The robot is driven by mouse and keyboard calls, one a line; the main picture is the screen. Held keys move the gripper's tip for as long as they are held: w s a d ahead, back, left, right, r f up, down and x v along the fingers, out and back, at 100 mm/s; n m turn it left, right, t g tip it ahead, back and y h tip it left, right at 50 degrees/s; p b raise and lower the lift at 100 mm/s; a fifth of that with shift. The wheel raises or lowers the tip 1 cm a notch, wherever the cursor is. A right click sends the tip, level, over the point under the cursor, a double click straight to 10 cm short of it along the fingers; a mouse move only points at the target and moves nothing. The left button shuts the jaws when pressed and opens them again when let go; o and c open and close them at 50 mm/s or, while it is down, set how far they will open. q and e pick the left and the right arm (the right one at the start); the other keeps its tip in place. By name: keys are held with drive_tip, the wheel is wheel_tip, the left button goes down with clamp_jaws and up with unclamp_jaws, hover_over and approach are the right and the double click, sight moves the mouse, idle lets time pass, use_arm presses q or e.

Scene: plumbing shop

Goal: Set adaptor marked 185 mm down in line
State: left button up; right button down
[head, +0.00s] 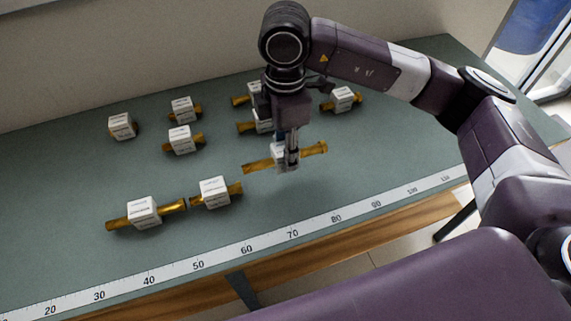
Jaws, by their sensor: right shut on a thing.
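My right gripper (291,155) points down over the table and is shut on a brass adaptor (262,164) with a white label block. The adaptor lies crosswise in the jaws, its right end tipped slightly up in the picture. The jaws partly cover its label, and I cannot read it. I cannot tell whether the adaptor touches the table. To its left, two labelled brass adaptors form a row near the front: a long one (144,212) and a shorter one (215,192). My left gripper is not in view.
Several other labelled brass adaptors stand farther back, such as one at the far left (121,127), one in the middle (181,141) and one at the right (342,99). A printed ruler strip (248,250) runs along the front edge of the green table (60,220). The surface right of the held adaptor is clear.

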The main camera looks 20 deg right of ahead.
wheel_tip(320, 180, down, 6)
drive_tip(key=shift+r+p, duration=0.2)
drive_tip(key=shift+p, duration=0.1)
drive_tip(key=shift+f, duration=0.25)
drive_tip(key=c, duration=1.5)
unclamp_jaws()
drive_tip(key=shift+o, duration=0.2)
drive_tip(key=shift+r, duration=0.25)
drive_tip(key=shift+w+r, duration=0.1)
drive_tip(key=shift+r, duration=0.3)
wheel_tip(320, 180, up, 11)
drive_tip(key=shift+b, duration=1.05)
